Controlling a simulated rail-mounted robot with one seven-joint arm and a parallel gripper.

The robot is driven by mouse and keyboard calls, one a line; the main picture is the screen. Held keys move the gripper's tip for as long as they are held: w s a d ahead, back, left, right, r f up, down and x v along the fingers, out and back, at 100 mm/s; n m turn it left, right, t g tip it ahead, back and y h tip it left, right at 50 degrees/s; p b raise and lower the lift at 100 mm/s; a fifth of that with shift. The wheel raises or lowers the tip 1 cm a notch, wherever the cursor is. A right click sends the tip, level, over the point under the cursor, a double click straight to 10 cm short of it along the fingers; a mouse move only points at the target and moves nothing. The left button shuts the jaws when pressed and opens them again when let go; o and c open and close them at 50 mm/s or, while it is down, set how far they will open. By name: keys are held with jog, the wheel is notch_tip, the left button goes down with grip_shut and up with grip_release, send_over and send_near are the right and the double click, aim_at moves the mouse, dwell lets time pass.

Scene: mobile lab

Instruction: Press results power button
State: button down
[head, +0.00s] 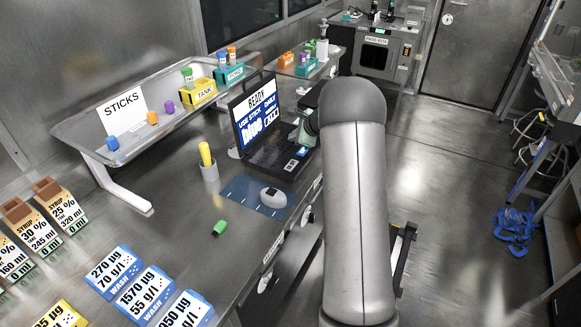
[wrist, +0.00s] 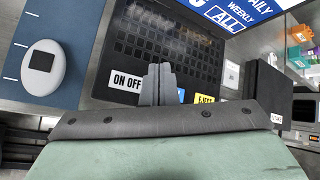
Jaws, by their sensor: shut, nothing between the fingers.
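The black laptop-like results machine (head: 283,143) stands open on the steel counter, its screen (head: 257,113) reading "READY" and "USE STICK". In the wrist view its dark keyboard (wrist: 165,45) fills the upper middle. A white "ON OFF" label (wrist: 127,81) is on its front edge, just left of my fingers. A yellow "EJECT" label (wrist: 204,99) is to their right. My gripper (wrist: 160,70) is shut and empty, its tips over the front edge of the keyboard, between the labels. I cannot tell whether they touch it. The button itself is hidden or not distinguishable. In the head view my arm hides the fingertips.
A grey mouse (head: 273,197), also in the wrist view (wrist: 43,66), lies on a blue mat (head: 240,188) left of the machine. A yellow stick stands in a grey cup (head: 209,172). A green piece (head: 220,228) lies nearer. A "STICKS" tray (head: 150,150) stands behind.

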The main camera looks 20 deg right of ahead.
jog(key=shift+f, duration=0.15)
jog(key=b, duration=0.6)
send_over(294, 166)
notch_tip(294, 166, down, 7)
jog(key=shift+f, duration=0.1)
jog(key=shift+a+f+b, duration=0.1)
jog(key=shift+f+b, duration=0.3)
jog(key=shift+f, duration=0.3)
dwell(1.1)
jog(key=shift+f+b, duration=0.4)
jog(key=shift+b, duration=0.1)
jog(key=shift+f+b, duration=0.4)
dwell(0.5)
jog(key=shift+r, duration=0.15)
jog(key=shift+r+p, duration=0.55)
jog(key=shift+r, duration=0.15)
